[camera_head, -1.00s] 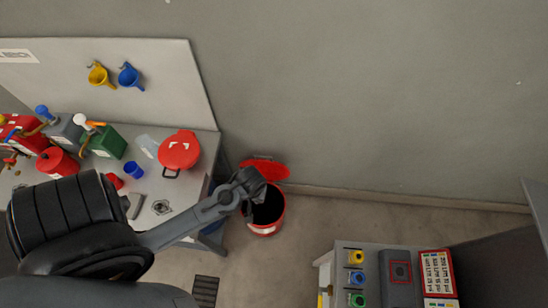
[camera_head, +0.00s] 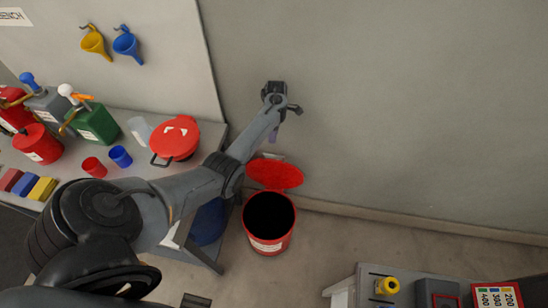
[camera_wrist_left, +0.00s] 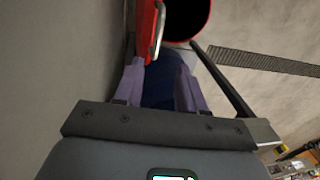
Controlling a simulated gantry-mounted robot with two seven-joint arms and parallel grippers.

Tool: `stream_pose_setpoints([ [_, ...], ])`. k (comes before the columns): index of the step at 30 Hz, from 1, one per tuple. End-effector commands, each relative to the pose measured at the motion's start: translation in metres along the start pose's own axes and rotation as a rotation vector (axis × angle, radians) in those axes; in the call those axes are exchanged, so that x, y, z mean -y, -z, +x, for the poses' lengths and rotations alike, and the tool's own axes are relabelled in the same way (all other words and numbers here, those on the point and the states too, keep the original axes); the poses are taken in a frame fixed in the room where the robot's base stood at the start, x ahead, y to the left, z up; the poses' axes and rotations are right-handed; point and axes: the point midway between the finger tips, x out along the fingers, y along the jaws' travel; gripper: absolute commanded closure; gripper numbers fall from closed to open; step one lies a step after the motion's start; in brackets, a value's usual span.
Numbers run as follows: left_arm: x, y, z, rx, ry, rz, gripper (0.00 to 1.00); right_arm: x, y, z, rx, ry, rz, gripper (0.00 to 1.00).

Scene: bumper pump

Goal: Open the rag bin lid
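The red rag bin (camera_head: 269,240) stands on the floor by the wall, its dark inside showing. Its red lid (camera_head: 275,174) is raised and tilted back on the wall side. In the left wrist view the lid (camera_wrist_left: 146,28), with a metal handle, is at the top, beside the bin's dark opening (camera_wrist_left: 186,14). My left gripper (camera_wrist_left: 160,86) has its two purple fingers apart, with nothing held between them; a dark blue shape shows beyond the gap. In the head view this gripper (camera_head: 272,136) is above and behind the lid, near the wall. My right gripper is not in view.
A bench on the left holds a red lidded can (camera_head: 176,140), a blue cup (camera_head: 121,156), a green can (camera_head: 96,122) and other containers. A blue drum (camera_head: 209,222) is beside the bin. A grey cart (camera_head: 372,272) is at the lower right. Floor right of the bin is clear.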

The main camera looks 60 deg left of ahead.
Motion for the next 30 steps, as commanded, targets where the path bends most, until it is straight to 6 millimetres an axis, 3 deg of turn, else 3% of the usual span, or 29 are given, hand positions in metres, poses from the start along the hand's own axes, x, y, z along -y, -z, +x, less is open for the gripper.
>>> stream_pose_setpoints([
  [7,-0.004,-0.004,0.016,0.016,0.0,-0.013,0.6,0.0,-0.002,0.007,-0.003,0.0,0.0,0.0],
  [21,-0.005,-0.005,0.088,0.015,-0.001,-0.011,0.6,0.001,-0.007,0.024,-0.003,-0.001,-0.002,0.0],
  [30,-0.005,-0.005,0.104,0.015,-0.002,-0.009,0.6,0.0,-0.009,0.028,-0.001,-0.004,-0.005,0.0],
])
